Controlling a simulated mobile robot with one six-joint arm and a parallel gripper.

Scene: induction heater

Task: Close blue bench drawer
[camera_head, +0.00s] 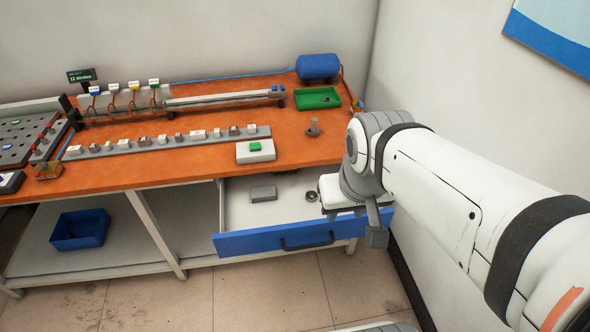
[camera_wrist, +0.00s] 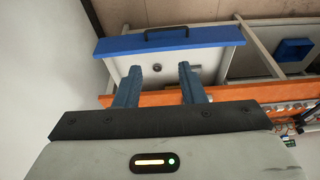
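The blue bench drawer (camera_head: 270,243) is pulled out below the orange bench top, with its white inside showing. Its dark handle (camera_head: 307,241) is on the blue front. A grey block (camera_head: 263,193) and a small dark ring (camera_head: 311,196) lie inside. In the wrist view the drawer's blue front (camera_wrist: 180,39) is at the top, with the handle (camera_wrist: 173,34) on its far side. My gripper (camera_wrist: 158,75) is open, its two fingers apart with nothing between them. In the head view my arm's end is over the drawer's right side, and the fingers are mostly hidden.
The orange bench top (camera_head: 200,171) holds a grey box with a green button (camera_head: 256,151), a green tray (camera_head: 318,98) and a blue cylinder (camera_head: 317,66). A blue bin (camera_head: 80,229) stands on the shelf at left. A wall stands close on the right. The floor before the drawer is clear.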

